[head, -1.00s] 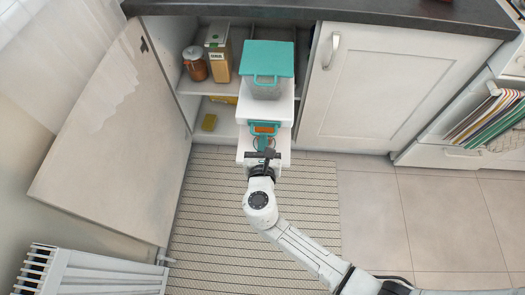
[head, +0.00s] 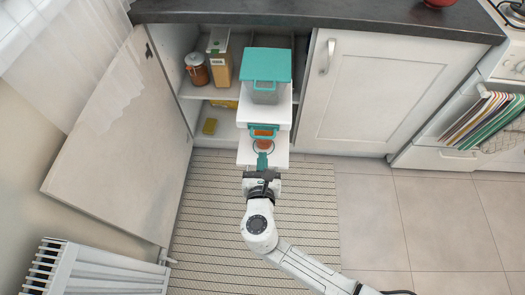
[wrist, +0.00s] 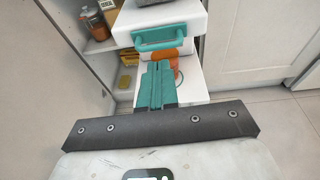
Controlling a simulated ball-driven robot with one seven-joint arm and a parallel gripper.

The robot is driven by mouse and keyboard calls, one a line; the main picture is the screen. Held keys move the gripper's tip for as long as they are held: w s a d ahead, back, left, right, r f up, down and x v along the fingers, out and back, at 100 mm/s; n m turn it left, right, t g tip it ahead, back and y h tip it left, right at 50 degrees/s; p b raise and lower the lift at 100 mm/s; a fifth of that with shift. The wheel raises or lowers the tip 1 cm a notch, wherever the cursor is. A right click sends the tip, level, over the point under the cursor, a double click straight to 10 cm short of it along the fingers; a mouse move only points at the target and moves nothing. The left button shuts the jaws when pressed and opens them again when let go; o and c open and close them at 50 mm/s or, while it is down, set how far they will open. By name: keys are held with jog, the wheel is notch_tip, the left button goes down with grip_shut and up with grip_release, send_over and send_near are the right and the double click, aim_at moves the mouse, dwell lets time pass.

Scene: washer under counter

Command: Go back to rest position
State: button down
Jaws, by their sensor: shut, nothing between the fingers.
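My gripper (head: 262,160) is in front of the open cupboard, with its teal fingers pointing at the pull-out shelves. In the wrist view the fingers (wrist: 157,84) are together with nothing between them. They overlap the view of the lower white pull-out shelf (head: 277,157), and I cannot tell whether they touch it. The upper white pull-out shelf (head: 277,117) has a teal handle on its front, also seen in the wrist view (wrist: 160,38). A clear container with a teal lid (head: 266,65) stands on the upper shelf. An orange item (wrist: 164,61) sits on the lower shelf, partly hidden.
The cupboard's left door (head: 120,140) is wide open; the right door (head: 372,85) is shut. A jar (head: 197,70) and a carton (head: 219,62) stand on the inner shelf. A radiator (head: 95,268) is at lower left. The striped rug (head: 210,220) and tiled floor are clear.

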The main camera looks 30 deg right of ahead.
jog(key=v, duration=0.7)
